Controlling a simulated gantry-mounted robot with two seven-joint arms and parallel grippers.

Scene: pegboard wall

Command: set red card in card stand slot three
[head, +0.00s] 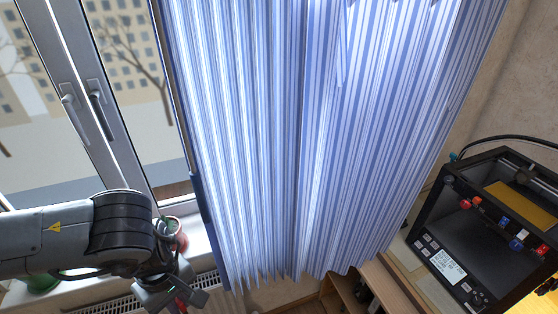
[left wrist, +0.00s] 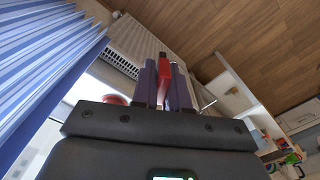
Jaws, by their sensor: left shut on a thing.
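My left gripper (head: 176,298) is at the bottom left of the head view, low in front of the window sill. In the left wrist view its two fingers (left wrist: 164,86) are shut on a narrow red thing (left wrist: 164,68), which looks like the red card seen edge-on. Only a small bit of red (head: 181,304) shows at the fingers in the head view. I see no card stand or slots in either view. My right gripper is not in view.
A blue striped curtain (head: 300,140) hangs close to my left arm, beside a window (head: 85,95). A pot (head: 174,230) stands on the sill above a radiator (left wrist: 135,45). A black machine (head: 450,262) with a keypad stands at the right.

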